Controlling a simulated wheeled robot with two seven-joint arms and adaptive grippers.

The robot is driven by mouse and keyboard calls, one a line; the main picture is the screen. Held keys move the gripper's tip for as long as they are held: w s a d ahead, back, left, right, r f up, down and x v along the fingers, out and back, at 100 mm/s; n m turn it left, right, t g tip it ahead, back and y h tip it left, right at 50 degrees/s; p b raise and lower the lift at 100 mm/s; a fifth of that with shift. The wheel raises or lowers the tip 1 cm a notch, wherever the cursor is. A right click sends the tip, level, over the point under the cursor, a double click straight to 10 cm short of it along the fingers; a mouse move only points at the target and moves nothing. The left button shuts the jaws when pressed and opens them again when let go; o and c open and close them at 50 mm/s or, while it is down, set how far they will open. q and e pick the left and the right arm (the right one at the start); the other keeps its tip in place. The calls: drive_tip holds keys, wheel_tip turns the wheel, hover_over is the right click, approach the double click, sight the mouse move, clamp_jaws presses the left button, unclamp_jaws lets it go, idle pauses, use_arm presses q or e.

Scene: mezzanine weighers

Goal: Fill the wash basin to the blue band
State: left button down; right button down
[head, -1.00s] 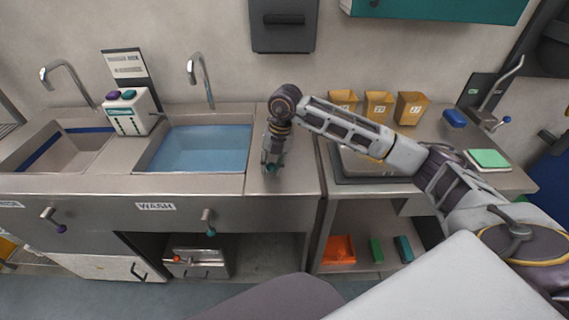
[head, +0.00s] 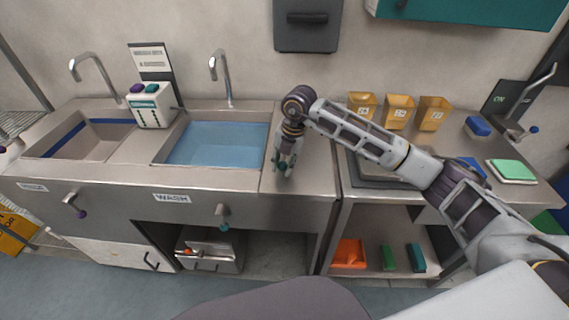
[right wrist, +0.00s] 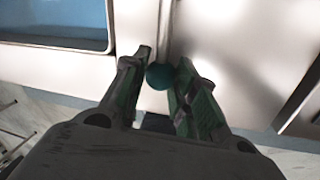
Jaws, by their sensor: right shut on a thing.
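The wash basin (head: 270,150) is in the middle left of the head view and holds blue water (head: 217,144). I see no blue band above the water and no stream under its tap (head: 226,80). My right gripper (head: 285,168) is low over the counter just right of the basin. In the right wrist view my right gripper (right wrist: 162,72) is shut on a round teal knob (right wrist: 160,76) at the end of a pale rod; what the rod joins is unclear. My left gripper is not in view.
The rinse basin (head: 55,150) at left shows a blue band inside. A white dispenser (head: 150,105) stands between the basins. Yellow bins (head: 397,112), a blue block (head: 478,126) and a green sponge (head: 514,170) are on the right counter. A shelf (head: 375,262) lies below.

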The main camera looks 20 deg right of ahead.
drive_tip(key=c, duration=1.1)
unclamp_jaws()
drive_tip(key=shift+a, duration=0.1)
drive_tip(key=shift+r, duration=0.15)
wheel_tip(320, 180, up, 12)
drive_tip(key=s+d, duration=0.1)
drive_tip(key=d, duration=0.1)
drive_tip(key=shift+f, duration=0.2)
drive_tip(key=shift+s+f, duration=0.1)
